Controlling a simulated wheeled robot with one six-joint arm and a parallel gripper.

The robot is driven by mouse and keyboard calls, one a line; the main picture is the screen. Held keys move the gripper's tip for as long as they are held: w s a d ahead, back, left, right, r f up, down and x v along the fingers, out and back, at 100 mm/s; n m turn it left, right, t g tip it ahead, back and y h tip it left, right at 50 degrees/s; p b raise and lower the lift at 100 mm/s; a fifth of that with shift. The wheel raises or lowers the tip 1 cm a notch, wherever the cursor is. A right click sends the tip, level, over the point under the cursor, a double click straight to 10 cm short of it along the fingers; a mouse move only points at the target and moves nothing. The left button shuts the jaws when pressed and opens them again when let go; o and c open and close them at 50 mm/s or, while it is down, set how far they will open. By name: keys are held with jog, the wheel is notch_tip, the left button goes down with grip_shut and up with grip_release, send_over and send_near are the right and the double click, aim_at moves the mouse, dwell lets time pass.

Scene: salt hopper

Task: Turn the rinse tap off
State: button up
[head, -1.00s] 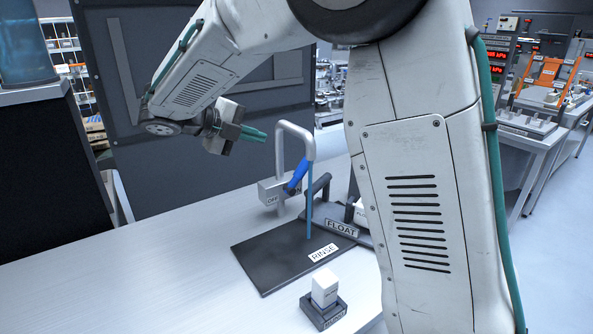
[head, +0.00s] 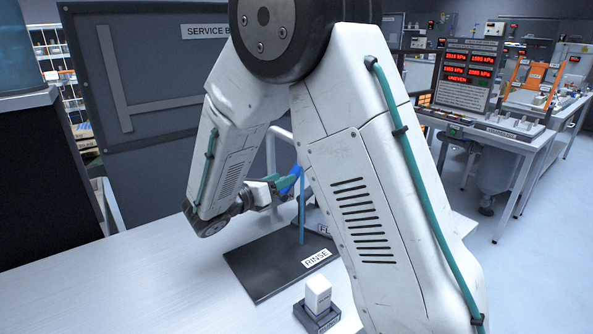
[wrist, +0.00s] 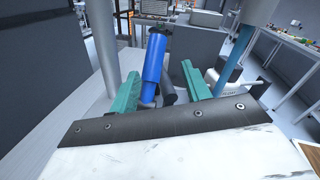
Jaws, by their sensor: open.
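The rinse tap is a grey bent pipe (head: 271,150) with a blue lever handle (head: 291,180), and a blue water stream (head: 301,215) runs down from it. In the wrist view the blue handle (wrist: 154,68) stands between the two green fingers of my gripper (wrist: 160,85). The fingers are open, with gaps visible beside the handle. In the head view my gripper (head: 276,184) is at the handle, partly hidden by my arm. The stream also shows in the wrist view (wrist: 234,62). The tap's OFF plate is hidden behind my arm in the head view.
A dark mat labelled RINSE (head: 262,277) lies under the stream. A part labelled FLOAT is mostly hidden behind my arm. A white block in a dark holder (head: 318,295) stands in front. The left of the white bench (head: 110,285) is clear. A dark panel (head: 140,90) stands behind.

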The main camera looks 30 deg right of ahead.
aim_at(293, 171)
jog(key=m+t, duration=0.1)
jog(key=m, duration=0.4)
jog(key=shift+w+d, duration=0.1)
jog(key=shift+w, duration=0.05)
jog(key=x, duration=0.7)
jog(key=shift+w+d, duration=0.2)
jog(key=shift+d, duration=0.05)
grip_shut()
